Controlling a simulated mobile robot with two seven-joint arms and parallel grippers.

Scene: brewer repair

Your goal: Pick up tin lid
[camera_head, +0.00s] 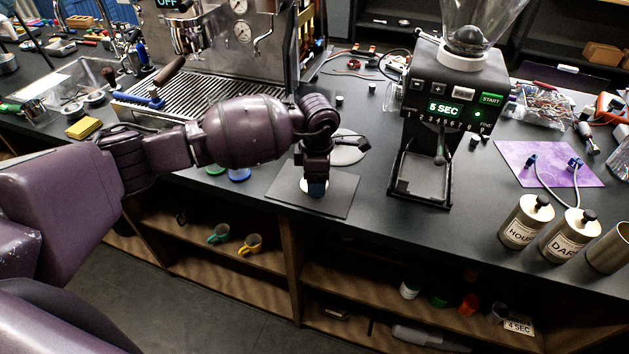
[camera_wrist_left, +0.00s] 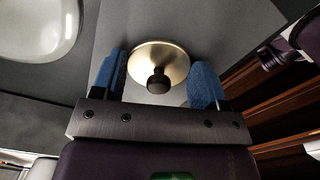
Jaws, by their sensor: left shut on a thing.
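The tin lid (camera_wrist_left: 172,52) is a round brass-coloured disc with a black knob (camera_wrist_left: 158,82). In the left wrist view it sits between the blue fingers of my left gripper (camera_wrist_left: 158,84), which is shut on it. In the head view my left gripper (camera_head: 316,190) points down at the dark square mat (camera_head: 285,192) near the counter's front edge. There the gripper mostly hides the lid. Whether the lid touches the mat is hard to tell. My right gripper is not in view.
A coffee grinder (camera_head: 455,95) stands right of the mat, and an espresso machine (camera_head: 235,50) behind left. A pale round plate (camera_head: 347,150) lies just behind the gripper. Two lidded tins (camera_head: 523,222) (camera_head: 566,238) and a metal cylinder (camera_head: 612,250) stand at right. Open shelves lie below the counter.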

